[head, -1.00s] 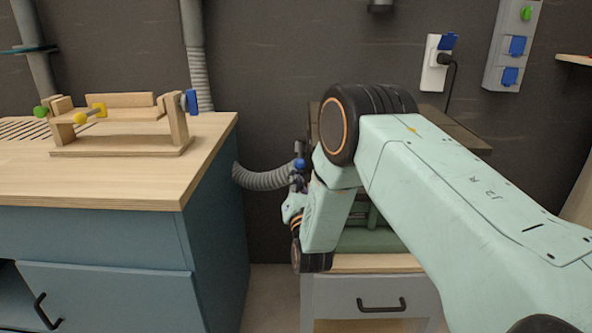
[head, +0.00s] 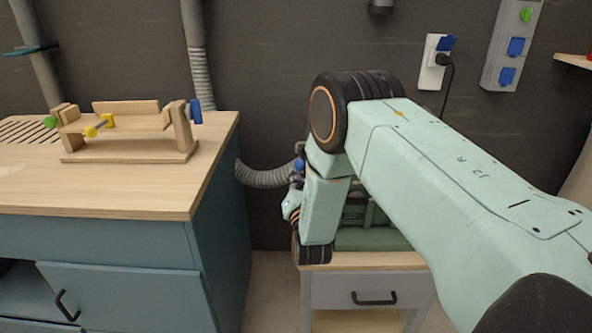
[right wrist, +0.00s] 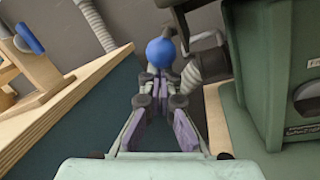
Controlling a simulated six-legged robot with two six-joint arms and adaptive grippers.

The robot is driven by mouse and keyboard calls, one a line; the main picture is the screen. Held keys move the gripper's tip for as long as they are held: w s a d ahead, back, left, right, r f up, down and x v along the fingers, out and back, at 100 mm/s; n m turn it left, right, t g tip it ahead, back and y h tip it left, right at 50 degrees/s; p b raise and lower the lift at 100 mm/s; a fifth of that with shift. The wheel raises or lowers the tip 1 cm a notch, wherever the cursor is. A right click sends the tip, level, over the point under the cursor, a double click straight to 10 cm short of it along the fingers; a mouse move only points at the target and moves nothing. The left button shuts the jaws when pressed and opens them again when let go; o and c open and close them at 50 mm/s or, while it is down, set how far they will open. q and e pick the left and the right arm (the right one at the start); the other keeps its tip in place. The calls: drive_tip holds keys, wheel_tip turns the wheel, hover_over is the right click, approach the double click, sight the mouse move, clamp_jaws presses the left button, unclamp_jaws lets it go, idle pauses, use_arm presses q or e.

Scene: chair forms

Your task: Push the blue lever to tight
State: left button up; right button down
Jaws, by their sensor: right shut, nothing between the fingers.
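A blue ball knob (right wrist: 161,52), which looks like the end of the blue lever, shows in the right wrist view just beyond my right fingertips. It joins a dark arm beside a green machine (right wrist: 252,80). Whether the fingers touch the knob I cannot tell. In the head view the blue knob (head: 299,164) is small, left of my arm, and the machine (head: 365,238) is mostly hidden behind the arm. My right gripper (right wrist: 156,78) is shut and empty, its purple-padded fingers together at the tips. My left gripper is not in view.
A wooden workbench (head: 120,190) stands at the left, with a wooden fixture (head: 130,155) bearing a blue piece (head: 196,112). A grey hose (head: 265,177) runs behind the knob. The machine stands on a small drawer cabinet (head: 340,290). A floor gap separates bench and cabinet.

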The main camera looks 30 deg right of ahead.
drive_tip(key=shift+s+a+r+g+p, duration=0.1)
drive_tip(key=shift+r+g+p, duration=0.4)
drive_tip(key=shift+p, duration=0.6)
drive_tip(key=shift+f, duration=0.1)
